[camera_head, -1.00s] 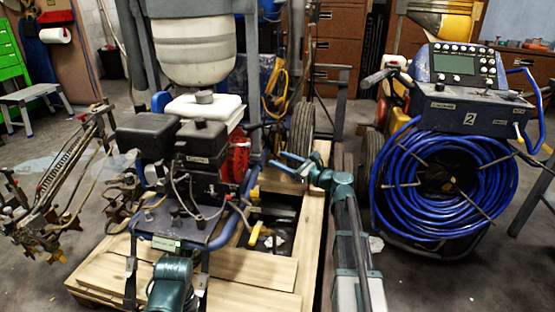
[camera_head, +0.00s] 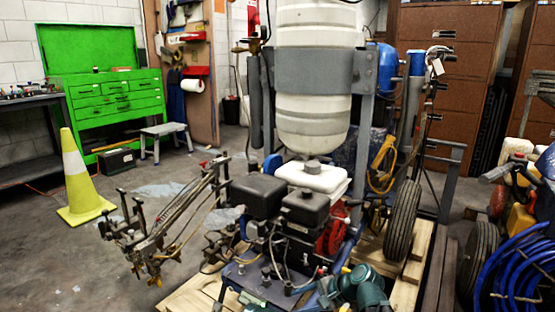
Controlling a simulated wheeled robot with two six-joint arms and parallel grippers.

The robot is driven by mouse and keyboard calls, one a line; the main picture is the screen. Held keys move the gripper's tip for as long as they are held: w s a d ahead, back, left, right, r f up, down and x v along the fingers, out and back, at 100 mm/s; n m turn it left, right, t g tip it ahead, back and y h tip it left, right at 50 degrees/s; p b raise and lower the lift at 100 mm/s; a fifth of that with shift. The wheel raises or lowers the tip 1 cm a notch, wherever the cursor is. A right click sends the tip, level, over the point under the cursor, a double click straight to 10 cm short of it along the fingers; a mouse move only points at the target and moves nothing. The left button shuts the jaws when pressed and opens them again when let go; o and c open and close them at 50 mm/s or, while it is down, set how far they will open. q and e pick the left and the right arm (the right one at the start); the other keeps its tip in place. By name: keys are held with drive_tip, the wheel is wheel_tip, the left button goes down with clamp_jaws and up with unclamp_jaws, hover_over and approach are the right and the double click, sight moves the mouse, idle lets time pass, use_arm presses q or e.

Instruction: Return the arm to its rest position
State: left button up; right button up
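Part of one of my arms, a teal joint (camera_head: 368,288), shows at the bottom edge, in front of the line striper's engine. It is most likely my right arm. Its gripper is not clearly visible against the engine frame, so I cannot tell its finger state or whether it touches anything. My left gripper is not in view. The line striper, with its white tank (camera_head: 313,90) and black engine box (camera_head: 303,207), stands on a wooden pallet (camera_head: 408,275).
A blue hose coil (camera_head: 515,270) is at the right edge. A metal spray-arm assembly (camera_head: 165,235) sticks out to the left of the striper. A yellow cone (camera_head: 80,180), a small stool (camera_head: 166,137) and a green tool cabinet (camera_head: 112,105) stand farther left. Floor at the lower left is clear.

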drive_tip(key=s+a+n+g+h+p, duration=0.2)
drive_tip(key=s+n+g+h+p, duration=0.55)
drive_tip(key=s+n, duration=0.9)
use_arm(q)
wheel_tip(320, 180, up, 45)
drive_tip(key=p, duration=3.6)
use_arm(e)
wheel_tip(320, 180, up, 38)
drive_tip(key=s+m+t+h, duration=0.1)
drive_tip(key=s+t+h, duration=0.1)
drive_tip(key=t, duration=0.1)
drive_tip(key=shift+s+d+m, duration=0.15)
drive_tip(key=shift+s+m, duration=0.05)
drive_tip(key=shift+m, duration=0.15)
use_arm(q)
drive_tip(key=shift+s+f, duration=0.1)
drive_tip(key=shift+f, duration=0.05)
